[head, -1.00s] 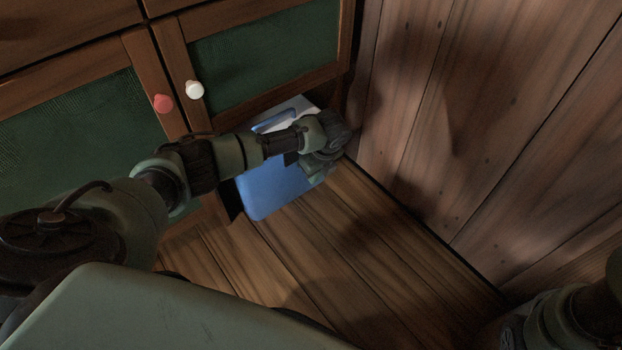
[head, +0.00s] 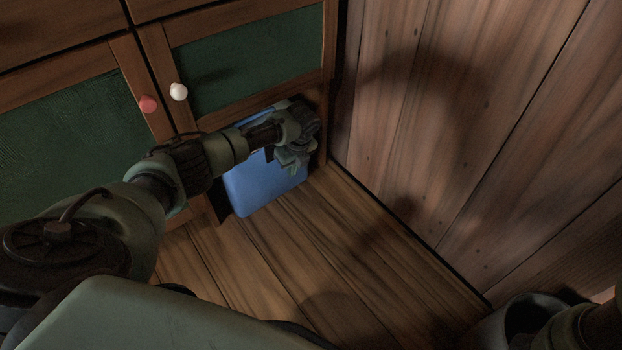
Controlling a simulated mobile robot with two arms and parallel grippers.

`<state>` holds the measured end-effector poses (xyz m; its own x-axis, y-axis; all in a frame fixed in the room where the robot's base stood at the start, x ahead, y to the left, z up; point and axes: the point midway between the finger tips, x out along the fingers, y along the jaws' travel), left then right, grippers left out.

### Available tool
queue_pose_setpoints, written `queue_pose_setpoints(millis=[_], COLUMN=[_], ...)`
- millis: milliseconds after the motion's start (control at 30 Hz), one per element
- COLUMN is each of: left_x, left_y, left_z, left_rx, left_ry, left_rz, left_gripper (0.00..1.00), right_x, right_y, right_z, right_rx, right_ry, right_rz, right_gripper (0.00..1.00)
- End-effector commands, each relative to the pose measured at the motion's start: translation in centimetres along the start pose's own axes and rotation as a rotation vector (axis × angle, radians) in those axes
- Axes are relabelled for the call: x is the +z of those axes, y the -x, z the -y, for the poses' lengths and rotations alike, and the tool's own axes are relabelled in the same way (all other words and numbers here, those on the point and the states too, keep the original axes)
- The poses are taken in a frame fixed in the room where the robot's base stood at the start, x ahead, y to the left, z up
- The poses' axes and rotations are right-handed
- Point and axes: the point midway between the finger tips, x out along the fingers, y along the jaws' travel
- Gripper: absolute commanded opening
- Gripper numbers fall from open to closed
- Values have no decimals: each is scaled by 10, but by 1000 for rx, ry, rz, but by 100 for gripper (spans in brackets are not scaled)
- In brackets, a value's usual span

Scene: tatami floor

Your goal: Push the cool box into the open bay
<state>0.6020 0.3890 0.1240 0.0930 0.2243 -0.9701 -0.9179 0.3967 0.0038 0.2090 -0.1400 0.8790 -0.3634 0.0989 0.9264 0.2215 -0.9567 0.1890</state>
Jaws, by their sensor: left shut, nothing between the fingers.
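The blue cool box (head: 262,190) is low at the cabinet's foot, partly inside the open bay. The bay's right side post (head: 320,120) shows beside it, and a dark strip of the opening shows at its left. My left gripper (head: 293,160) is shut and empty at the right part of the box's near face. It appears to touch the box, but the contact is hard to see. My left forearm and wrist hide much of the box's top and the bay's interior. Part of my right arm is at the lower right corner; its fingers do not show.
Green-panelled cabinet doors (head: 250,60) stand above the bay, with a red knob (head: 148,104) and a white knob (head: 178,92). A plank wall (head: 430,110) closes off the right side. The wooden floor (head: 330,250) in front of the box is clear.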

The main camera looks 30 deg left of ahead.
Motion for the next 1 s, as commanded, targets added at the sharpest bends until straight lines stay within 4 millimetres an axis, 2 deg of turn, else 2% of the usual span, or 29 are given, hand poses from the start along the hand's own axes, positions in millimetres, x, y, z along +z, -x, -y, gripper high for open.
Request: queue_pose_setpoints(millis=[33, 100, 367, 767, 867, 1000], left_x=[14, 23, 35, 30, 21, -1], left_y=[-2, -5, -8, -6, -3, 2], left_z=[-3, -3, -3, -2, -1, 2], left_rx=[2, 1, 0, -1, -2, -3], left_ry=[7, 6, 1, -1, -3, -5], left_rz=[8, 8, 6, 5, 5, 3], left_gripper=[0, 0, 0, 0, 0, 0], right_x=[0, -1, -2, 1, 1, 1], right_y=[1, 3, 4, 3, 2, 0], right_z=[0, 0, 2, 0, 0, 0], right_rx=[-1, -1, 3, 7, 6, 5], right_ry=[3, 5, -5, -5, -5, -4], right_rz=[1, 1, -1, 4, 3, 2], right_gripper=[62, 62, 62, 62, 62, 62])
